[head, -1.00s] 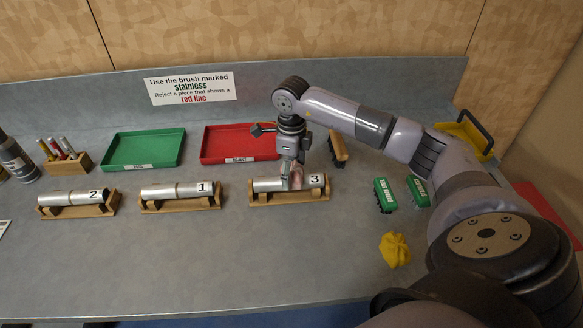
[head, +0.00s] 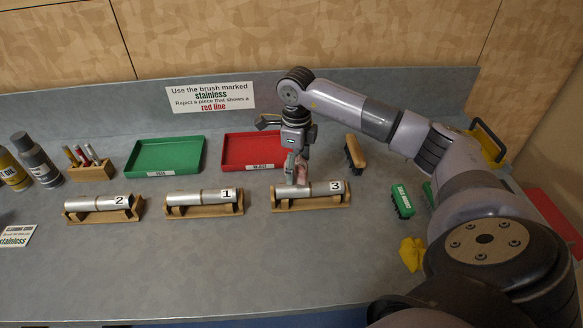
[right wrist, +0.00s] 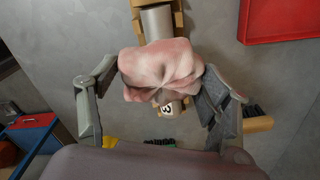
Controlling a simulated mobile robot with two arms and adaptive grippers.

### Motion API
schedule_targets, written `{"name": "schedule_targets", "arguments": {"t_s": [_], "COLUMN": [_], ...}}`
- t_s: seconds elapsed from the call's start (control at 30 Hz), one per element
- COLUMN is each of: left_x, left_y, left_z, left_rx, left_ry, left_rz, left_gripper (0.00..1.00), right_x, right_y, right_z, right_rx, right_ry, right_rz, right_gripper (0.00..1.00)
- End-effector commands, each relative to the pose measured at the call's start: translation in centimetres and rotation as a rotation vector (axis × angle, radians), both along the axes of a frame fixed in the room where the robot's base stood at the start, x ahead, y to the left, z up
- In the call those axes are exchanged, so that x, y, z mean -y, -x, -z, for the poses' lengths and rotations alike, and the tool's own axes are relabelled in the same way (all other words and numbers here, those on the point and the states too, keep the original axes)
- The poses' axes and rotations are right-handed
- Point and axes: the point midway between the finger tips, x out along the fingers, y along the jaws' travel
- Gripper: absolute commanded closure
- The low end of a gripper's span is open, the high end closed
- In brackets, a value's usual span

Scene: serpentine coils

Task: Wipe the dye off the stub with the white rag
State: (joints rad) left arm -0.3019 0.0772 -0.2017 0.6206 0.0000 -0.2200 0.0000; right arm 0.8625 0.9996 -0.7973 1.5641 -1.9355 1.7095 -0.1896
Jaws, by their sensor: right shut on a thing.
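The stub numbered 3 (head: 318,190) lies level in a wooden cradle (head: 312,204) in front of the red tray. My right gripper (head: 297,178) is shut on a rag (right wrist: 160,70), right above the middle of that stub. The rag looks white with pink-red staining in the right wrist view, and it covers the middle of the stub. One end of the stub (right wrist: 157,24) shows beyond the rag, and the end with the 3 shows on the near side. Whether dye is left under the rag is hidden. My left gripper is not in view.
Stubs 2 (head: 95,203) and 1 (head: 200,197) lie in cradles to the left. A green tray (head: 165,157) and a red tray (head: 252,150) stand behind. A wooden-backed brush (head: 355,151), green brushes (head: 402,201) and a yellow cloth (head: 412,254) lie to the right. The front counter is clear.

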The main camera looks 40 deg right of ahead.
Motion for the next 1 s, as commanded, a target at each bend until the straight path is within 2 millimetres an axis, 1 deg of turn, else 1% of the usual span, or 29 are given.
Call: {"name": "schedule_targets", "arguments": {"t_s": [0.03, 0.1, 0.2, 0.3, 0.87, 0.97, 1.0], "left_x": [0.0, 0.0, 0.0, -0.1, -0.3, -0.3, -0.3], "left_y": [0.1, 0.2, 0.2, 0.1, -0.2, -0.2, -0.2], "left_z": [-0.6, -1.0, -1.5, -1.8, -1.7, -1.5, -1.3], "left_rx": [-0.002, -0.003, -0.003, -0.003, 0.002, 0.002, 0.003], "left_ry": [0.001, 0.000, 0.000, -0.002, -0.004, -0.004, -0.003], "left_rz": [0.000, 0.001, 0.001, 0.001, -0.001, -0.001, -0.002], "left_gripper": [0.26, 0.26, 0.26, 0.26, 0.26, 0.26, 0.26], "right_x": [0.2, 0.4, 0.7, 0.9, 0.9, 0.3, -0.2], "right_y": [0.0, 0.1, 0.2, 0.2, 0.3, 0.3, 0.4], "right_z": [-0.9, -1.6, -2.5, -3.0, -3.0, -2.9, -2.8], "right_rx": [0.001, 0.002, 0.003, 0.002, 0.001, 0.003, 0.003], "right_ry": [0.000, 0.000, 0.001, 0.000, 0.000, -0.002, -0.002], "right_rz": [0.001, 0.002, 0.004, 0.005, 0.004, -0.038, -0.082], "right_gripper": [0.59, 0.59, 0.59, 0.59, 0.59, 0.59, 0.59]}}
